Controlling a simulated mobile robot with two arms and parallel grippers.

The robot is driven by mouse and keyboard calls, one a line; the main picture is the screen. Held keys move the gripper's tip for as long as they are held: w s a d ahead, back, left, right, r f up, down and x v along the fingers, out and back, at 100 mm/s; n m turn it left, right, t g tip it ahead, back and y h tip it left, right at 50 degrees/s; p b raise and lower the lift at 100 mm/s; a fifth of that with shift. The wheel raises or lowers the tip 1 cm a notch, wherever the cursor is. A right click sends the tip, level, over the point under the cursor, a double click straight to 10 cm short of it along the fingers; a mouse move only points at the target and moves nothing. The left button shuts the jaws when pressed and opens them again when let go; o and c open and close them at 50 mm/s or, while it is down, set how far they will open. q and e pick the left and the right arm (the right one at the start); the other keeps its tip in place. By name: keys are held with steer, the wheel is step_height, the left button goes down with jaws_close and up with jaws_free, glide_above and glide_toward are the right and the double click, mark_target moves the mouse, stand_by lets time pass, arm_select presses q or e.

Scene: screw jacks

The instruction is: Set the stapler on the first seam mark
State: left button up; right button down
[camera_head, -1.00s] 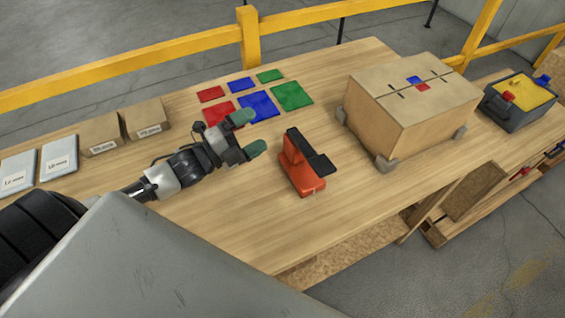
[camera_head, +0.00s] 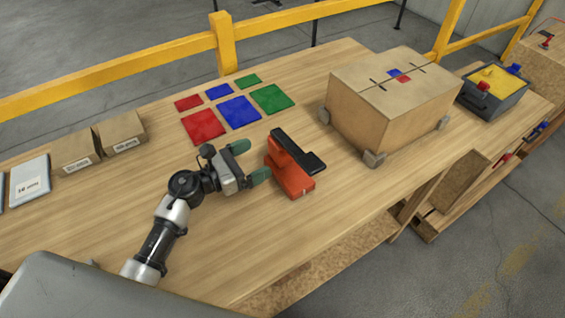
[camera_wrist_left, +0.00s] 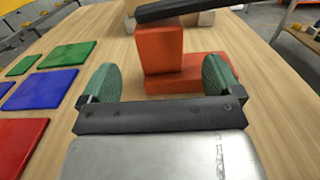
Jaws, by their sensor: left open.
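The stapler (camera_head: 290,168), an orange-red body with a black top bar, stands on the wooden table right of my left gripper. My left gripper (camera_head: 252,161) is open with green fingertips, and its fingers point at the stapler. In the left wrist view the stapler (camera_wrist_left: 163,50) is just ahead of and between the open fingers (camera_wrist_left: 158,82), not gripped. The cardboard box (camera_head: 372,115) stands farther right, with short black seam marks (camera_head: 378,84) and small blue and red squares on its top. Which mark is the first I cannot tell. My right gripper is not in view.
Red, blue and green mats (camera_head: 238,110) lie behind my left gripper. Small labelled cartons (camera_head: 121,133) stand at the left. Grey corner blocks (camera_head: 373,159) hold the box. A dark bin (camera_head: 495,95) with yellow contents is at the far right.

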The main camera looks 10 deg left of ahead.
mark_target(273, 149)
arm_select(q)
steer(key=x, duration=0.8)
steer(key=shift+w+d+f, duration=0.1)
steer(key=shift+c, duration=1.2)
steer(key=c, duration=1.4)
steer(key=shift+r, duration=0.2)
jaws_close()
